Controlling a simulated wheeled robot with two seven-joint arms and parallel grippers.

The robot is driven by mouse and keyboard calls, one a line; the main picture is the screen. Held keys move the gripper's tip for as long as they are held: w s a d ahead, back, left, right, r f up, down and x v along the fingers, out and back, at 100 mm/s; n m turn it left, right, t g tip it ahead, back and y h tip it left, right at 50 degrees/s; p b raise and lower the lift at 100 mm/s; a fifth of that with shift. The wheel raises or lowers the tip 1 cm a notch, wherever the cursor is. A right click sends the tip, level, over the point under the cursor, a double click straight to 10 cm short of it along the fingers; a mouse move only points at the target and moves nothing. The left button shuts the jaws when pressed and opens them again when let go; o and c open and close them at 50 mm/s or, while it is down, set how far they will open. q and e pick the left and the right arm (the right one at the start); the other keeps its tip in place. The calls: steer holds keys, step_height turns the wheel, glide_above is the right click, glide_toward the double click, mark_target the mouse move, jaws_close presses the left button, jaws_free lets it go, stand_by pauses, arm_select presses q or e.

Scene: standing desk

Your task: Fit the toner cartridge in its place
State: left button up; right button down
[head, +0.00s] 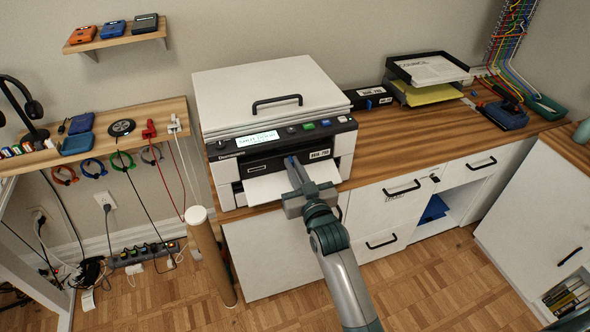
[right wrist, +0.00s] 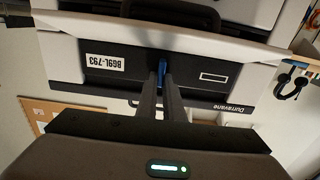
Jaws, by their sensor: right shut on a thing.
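The printer (head: 265,95) stands on the wooden desk with its white front flap (head: 262,191) folded down. A black toner cartridge (head: 262,165) with a white label sits in the front opening, its face showing below the control panel. How deep it sits is hard to tell. My right gripper (head: 293,166) reaches in from the front, shut on the cartridge's blue tab. In the right wrist view, the fingers (right wrist: 161,88) close on the blue tab in the middle of the cartridge face (right wrist: 195,68). My left gripper is not in view.
Another black box with a white label and blue tab (head: 372,103) lies right of the printer. A paper tray (head: 427,69) and a blue device (head: 503,114) stand farther right. A cardboard tube (head: 212,255) stands on the floor at left. The desk's middle right is clear.

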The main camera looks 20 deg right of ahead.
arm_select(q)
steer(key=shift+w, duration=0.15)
arm_select(e)
steer(key=shift+w+f, duration=0.1)
steer(key=shift+w, duration=0.5)
steer(key=shift+w, duration=0.1)
steer(key=c, duration=1.8)
jaws_free()
